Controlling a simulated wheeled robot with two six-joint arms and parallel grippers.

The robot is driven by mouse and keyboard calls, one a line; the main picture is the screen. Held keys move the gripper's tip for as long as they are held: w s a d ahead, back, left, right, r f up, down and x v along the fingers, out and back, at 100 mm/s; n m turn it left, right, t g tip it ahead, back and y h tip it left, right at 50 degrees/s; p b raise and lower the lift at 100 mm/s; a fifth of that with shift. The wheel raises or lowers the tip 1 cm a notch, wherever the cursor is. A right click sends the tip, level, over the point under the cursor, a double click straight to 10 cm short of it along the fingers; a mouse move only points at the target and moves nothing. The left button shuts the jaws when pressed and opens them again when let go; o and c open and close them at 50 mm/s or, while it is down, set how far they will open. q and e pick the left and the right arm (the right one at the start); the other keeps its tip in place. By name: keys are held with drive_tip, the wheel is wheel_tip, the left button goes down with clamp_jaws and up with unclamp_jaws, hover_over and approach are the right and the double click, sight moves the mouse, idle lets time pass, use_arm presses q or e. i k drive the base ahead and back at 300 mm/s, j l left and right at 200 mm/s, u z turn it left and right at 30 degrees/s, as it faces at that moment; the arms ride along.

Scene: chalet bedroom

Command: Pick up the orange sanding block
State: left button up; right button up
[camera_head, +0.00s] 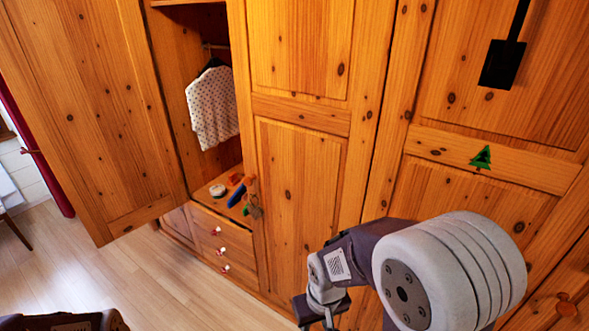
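A small orange-red block (234,178), which looks like the orange sanding block, lies on the wooden shelf (207,198) inside the open wardrobe, above the drawers. It is small in the view, so its details are unclear. My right gripper (322,312) hangs at the bottom edge, right of the drawers and well apart from the block. It is partly cut off, and its fingers are too unclear to judge. My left gripper is out of view; only a dark part of my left arm shows at the bottom left.
Beside the block are a white round item (217,190), a blue item (237,196) and a brown item (251,187). A dotted shirt (212,106) hangs above. The open wardrobe door (105,110) stands left; a closed door (300,170) stands right. Floor (130,275) is clear.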

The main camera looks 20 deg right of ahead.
sight(233, 180)
drive_tip(key=i+j+z, duration=0.2)
drive_tip(key=j, duration=0.15)
drive_tip(key=i+j+z, duration=0.2)
drive_tip(key=j, duration=0.15)
drive_tip(key=i+j+z, duration=0.25)
drive_tip(key=j+z, duration=0.2)
drive_tip(key=j, duration=0.3)
drive_tip(key=i+j+z, duration=0.2)
drive_tip(key=j, duration=0.25)
drive_tip(key=j+z, duration=0.2)
drive_tip(key=j, duration=0.25)
